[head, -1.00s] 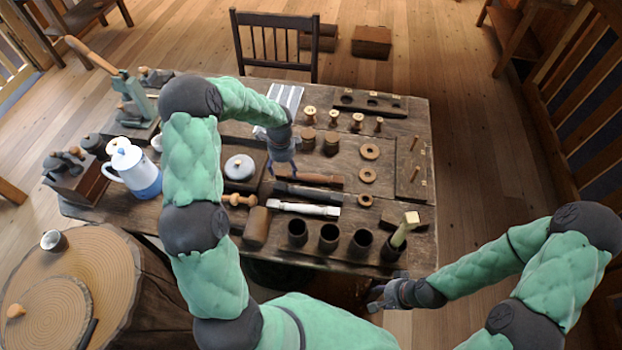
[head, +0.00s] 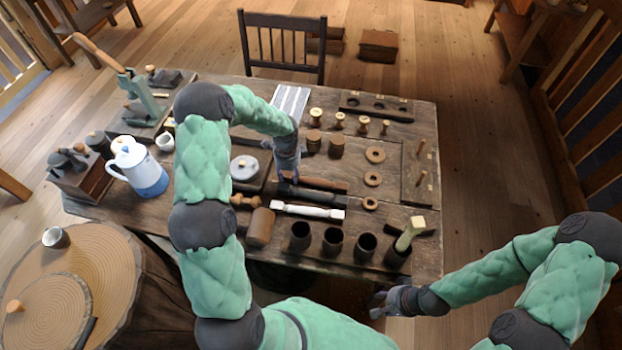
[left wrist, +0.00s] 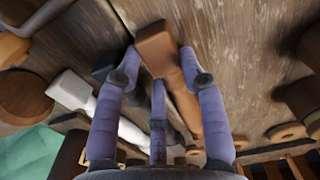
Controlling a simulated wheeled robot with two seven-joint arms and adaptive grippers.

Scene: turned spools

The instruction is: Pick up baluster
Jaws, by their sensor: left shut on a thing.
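A reddish-brown baluster (head: 322,185) lies on the workbench (head: 420,240), the rearmost of three lying side by side. A dark baluster (head: 306,193) lies just in front of it, and a white baluster (head: 312,211) lies nearest me. My left gripper (head: 284,176) is down at the left end of the brown baluster. In the left wrist view my left gripper (left wrist: 160,62) has its fingers on both sides of the brown baluster (left wrist: 178,75), shut on it near its square end. My right gripper (head: 379,303) is empty in front of the bench, its fingers apart.
Dark cups (head: 332,240) stand along the front edge. A brown mallet head (head: 260,227) lies to their left. Wooden rings (head: 373,179) and small spools (head: 339,121) lie to the right and behind. A white-blue pot (head: 140,170) stands at the left.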

